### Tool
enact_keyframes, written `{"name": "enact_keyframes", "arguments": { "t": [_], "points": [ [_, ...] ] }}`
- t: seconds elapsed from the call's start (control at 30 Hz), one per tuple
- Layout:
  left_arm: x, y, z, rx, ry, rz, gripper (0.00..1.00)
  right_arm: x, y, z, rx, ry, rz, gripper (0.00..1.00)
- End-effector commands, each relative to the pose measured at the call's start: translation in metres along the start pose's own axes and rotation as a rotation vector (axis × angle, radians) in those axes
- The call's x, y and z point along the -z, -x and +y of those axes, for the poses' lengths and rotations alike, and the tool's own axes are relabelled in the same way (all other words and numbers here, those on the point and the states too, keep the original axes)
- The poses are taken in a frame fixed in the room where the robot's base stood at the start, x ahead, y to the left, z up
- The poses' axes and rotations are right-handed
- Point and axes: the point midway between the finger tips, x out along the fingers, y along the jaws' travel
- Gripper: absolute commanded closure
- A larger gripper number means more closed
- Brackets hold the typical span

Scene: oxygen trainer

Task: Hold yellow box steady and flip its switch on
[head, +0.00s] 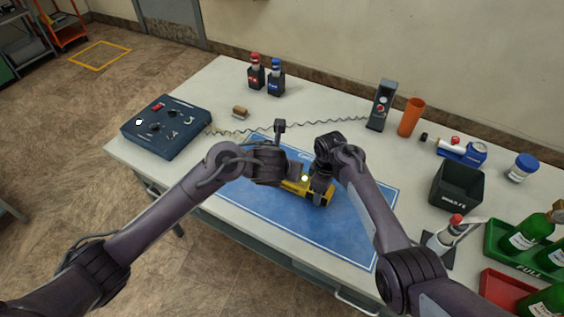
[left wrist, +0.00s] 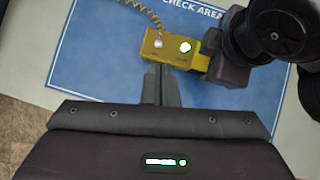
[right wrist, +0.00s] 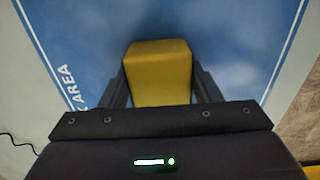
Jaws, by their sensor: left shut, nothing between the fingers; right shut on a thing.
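The yellow box (head: 325,200) lies on the blue mat (head: 262,212), partly hidden by my arms. In the left wrist view, the box (left wrist: 178,60) shows a small metal switch (left wrist: 159,43) and a bright white-green round lamp (left wrist: 185,47). My left gripper (left wrist: 160,70) is shut and empty, its tips at the box's near edge, just below the switch. Whether they touch it I cannot tell. My right gripper (right wrist: 160,88) is shut on the end of the yellow box (right wrist: 158,72), one finger on each side.
A dark blue control panel (head: 165,127) stands at the table's left, with a coiled cord (head: 290,127) running right. Red and blue bottles (head: 257,72), an orange cylinder (head: 411,117), a black bin (head: 457,186) and a green tray (head: 497,245) stand around the mat. The mat's front is clear.

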Motion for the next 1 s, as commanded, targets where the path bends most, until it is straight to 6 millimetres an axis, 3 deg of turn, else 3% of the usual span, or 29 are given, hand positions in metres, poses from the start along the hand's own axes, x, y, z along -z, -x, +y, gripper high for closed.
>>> {"name": "enact_keyframes", "arguments": {
  "t": [0.1,0.3,0.77,0.8,1.0],
  "points": [
    [-0.005,0.018,-0.003,0.004,0.001,-0.001,1.00,0.000,0.000,0.000,0.000,0.000,0.000,0.74],
    [-0.009,0.034,-0.003,0.002,0.001,0.001,1.00,0.000,0.000,0.000,0.000,0.000,0.000,0.74],
    [-0.011,0.037,-0.002,0.000,0.000,0.001,1.00,0.000,0.000,0.000,0.000,0.000,0.000,0.74],
    [-0.011,0.037,-0.002,0.000,0.000,0.001,1.00,0.000,0.000,0.000,0.000,0.000,0.000,0.42],
    [-0.011,0.037,-0.002,0.000,0.000,0.001,1.00,0.000,0.000,0.000,0.000,0.000,0.000,0.18]
  ]
}}
